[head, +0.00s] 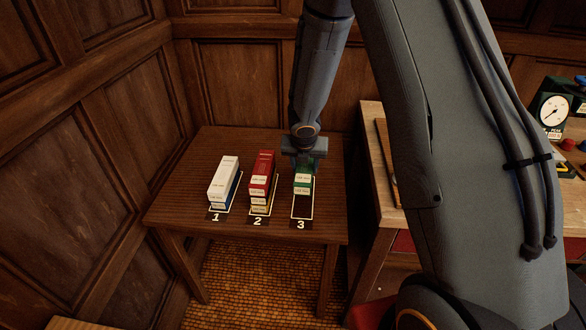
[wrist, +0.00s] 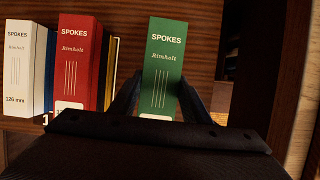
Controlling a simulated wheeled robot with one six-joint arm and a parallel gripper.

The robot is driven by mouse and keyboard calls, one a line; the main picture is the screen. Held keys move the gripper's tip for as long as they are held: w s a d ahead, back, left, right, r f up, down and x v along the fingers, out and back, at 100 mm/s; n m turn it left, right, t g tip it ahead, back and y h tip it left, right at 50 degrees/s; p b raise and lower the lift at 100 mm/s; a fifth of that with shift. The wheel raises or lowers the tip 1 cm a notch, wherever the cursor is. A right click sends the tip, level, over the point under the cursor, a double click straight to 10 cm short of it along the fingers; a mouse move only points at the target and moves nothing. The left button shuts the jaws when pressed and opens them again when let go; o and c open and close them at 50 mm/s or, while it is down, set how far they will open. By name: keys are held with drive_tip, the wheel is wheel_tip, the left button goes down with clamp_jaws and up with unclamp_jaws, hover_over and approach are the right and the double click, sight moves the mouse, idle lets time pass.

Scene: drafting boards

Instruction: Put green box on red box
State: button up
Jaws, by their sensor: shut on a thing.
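The green box (head: 304,182), labelled SPOKES, is at place 3 on the small table. It also shows in the wrist view (wrist: 163,60), standing between the two fingers. My gripper (head: 303,166) is above it and shut on it; its fingers (wrist: 160,90) flank the box. I cannot tell whether the box touches the table or hangs just above it. The red box (head: 262,168) is on top of the stack at place 2, left of the green box; it shows in the wrist view (wrist: 78,62) too. A yellow edge shows below it.
A white box (head: 223,175) sits on a blue box (head: 233,190) at place 1. The small wooden table (head: 180,208) is bare around the stacks. A wooden bench (head: 372,120) with a gauge (head: 552,108) stands to the right. Panelled walls close off the left and back.

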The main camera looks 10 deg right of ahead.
drive_tip(key=shift+w+a+r, duration=0.3)
drive_tip(key=shift+w+r, duration=0.1)
drive_tip(key=shift+r, duration=0.15)
drive_tip(key=w+a+r, duration=0.3)
drive_tip(key=a+r, duration=0.2)
drive_tip(key=r, duration=0.1)
wheel_tip(320, 180, up, 5)
hover_over(263, 164)
drive_tip(key=s, duration=0.2)
drive_tip(key=f, duration=0.3)
drive_tip(key=f+p, duration=0.1)
drive_tip(key=f, duration=0.2)
drive_tip(key=f+p, duration=0.1)
drive_tip(key=f, duration=0.2)
drive_tip(key=shift+w+a+f, duration=0.25)
drive_tip(key=shift+f, duration=0.15)
drive_tip(key=shift+f, duration=0.15)
drive_tip(key=o, duration=1.2)
